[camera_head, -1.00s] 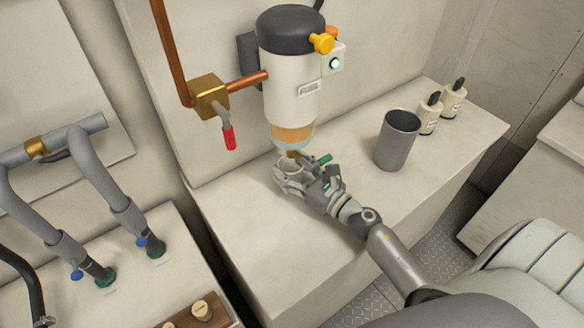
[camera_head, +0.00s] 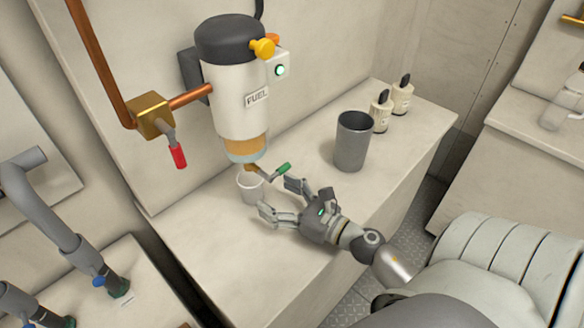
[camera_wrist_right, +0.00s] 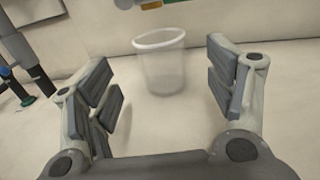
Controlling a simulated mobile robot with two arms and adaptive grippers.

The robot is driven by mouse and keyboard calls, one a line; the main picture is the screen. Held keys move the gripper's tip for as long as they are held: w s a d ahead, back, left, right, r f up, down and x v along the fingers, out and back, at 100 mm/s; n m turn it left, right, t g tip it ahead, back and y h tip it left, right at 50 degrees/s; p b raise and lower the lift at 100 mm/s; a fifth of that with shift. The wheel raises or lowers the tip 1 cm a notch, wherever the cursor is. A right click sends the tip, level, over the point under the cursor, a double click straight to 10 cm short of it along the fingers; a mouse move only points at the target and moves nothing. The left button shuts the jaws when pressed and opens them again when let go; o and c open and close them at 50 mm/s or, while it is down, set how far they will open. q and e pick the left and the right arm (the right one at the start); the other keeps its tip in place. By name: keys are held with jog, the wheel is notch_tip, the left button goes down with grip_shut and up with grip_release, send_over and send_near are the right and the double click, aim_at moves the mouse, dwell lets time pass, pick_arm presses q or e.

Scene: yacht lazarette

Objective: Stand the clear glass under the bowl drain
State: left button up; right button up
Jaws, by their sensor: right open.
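The clear glass (camera_head: 250,188) stands upright on the white bench, beneath the fuel filter's bowl (camera_head: 246,150) and its brass drain with a green lever (camera_head: 282,170). In the head view the drain overlaps the glass rim, so exact centring is hard to judge. My right gripper (camera_head: 280,203) is open and empty, to the right of and nearer than the glass, apart from it. The right wrist view shows the glass (camera_wrist_right: 161,65) upright beyond and between the open fingers. My left gripper is not in view.
A grey metal cup (camera_head: 352,142) stands on the bench to the right, with two small white bottles (camera_head: 381,112) behind it. A brass valve with a red lever (camera_head: 178,155) is left of the filter. The bench's front is clear.

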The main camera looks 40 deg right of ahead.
jog(key=b+v, duration=0.1)
jog(key=v, duration=0.2)
jog(key=shift+s+f, duration=0.1)
jog(key=shift+s, duration=0.05)
jog(key=shift+s+d, duration=0.1)
jog(key=shift+s, duration=0.2)
jog(key=shift+c, duration=0.4)
dwell(0.5)
